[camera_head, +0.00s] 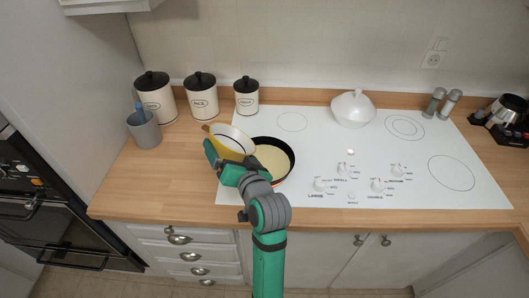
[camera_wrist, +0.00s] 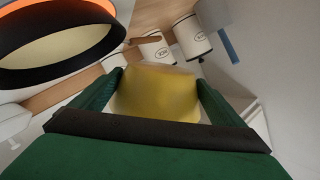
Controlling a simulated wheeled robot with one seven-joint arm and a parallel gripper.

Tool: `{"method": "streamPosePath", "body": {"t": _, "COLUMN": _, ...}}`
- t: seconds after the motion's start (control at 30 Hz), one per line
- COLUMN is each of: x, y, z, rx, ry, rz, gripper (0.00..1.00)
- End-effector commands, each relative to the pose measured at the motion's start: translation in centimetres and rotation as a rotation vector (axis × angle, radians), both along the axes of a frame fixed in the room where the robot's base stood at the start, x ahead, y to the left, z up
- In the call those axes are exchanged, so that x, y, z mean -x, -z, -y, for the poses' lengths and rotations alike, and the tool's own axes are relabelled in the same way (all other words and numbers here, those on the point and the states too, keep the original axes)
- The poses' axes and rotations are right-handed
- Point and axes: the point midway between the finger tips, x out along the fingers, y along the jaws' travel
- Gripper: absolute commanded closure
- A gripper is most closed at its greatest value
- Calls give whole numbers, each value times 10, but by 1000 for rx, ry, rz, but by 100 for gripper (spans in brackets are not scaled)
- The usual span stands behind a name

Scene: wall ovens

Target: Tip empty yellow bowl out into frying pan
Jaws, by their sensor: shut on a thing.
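The yellow bowl (camera_head: 237,140) with a pale inside is at the left edge of the frying pan in the head view, tilted toward it. My gripper (camera_head: 214,148) is at the bowl's left side, shut on it. In the wrist view the yellow bowl (camera_wrist: 158,92) sits between the two green fingers (camera_wrist: 155,95). The black frying pan (camera_head: 287,154) with a tan inside and an orange outside rests on the white cooktop. It also shows at upper left in the wrist view (camera_wrist: 62,72). My arm hides part of the pan's near side.
Three canisters with black lids (camera_head: 202,98) and a grey cup with a blue utensil (camera_head: 145,132) stand left on the wooden counter. A white lidded pot (camera_head: 352,108) is at the cooktop's back. Two shakers (camera_head: 441,103) and a dark appliance (camera_head: 503,115) are at right. The cooktop's right half is clear.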

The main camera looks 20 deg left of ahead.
Motion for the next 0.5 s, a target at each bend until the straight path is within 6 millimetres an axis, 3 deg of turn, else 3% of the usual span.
{"method": "streamPosePath", "body": {"t": 0.5, "x": 34, "y": 39, "z": -29, "rx": 314, "ry": 1, "rz": 334, "gripper": 39}}
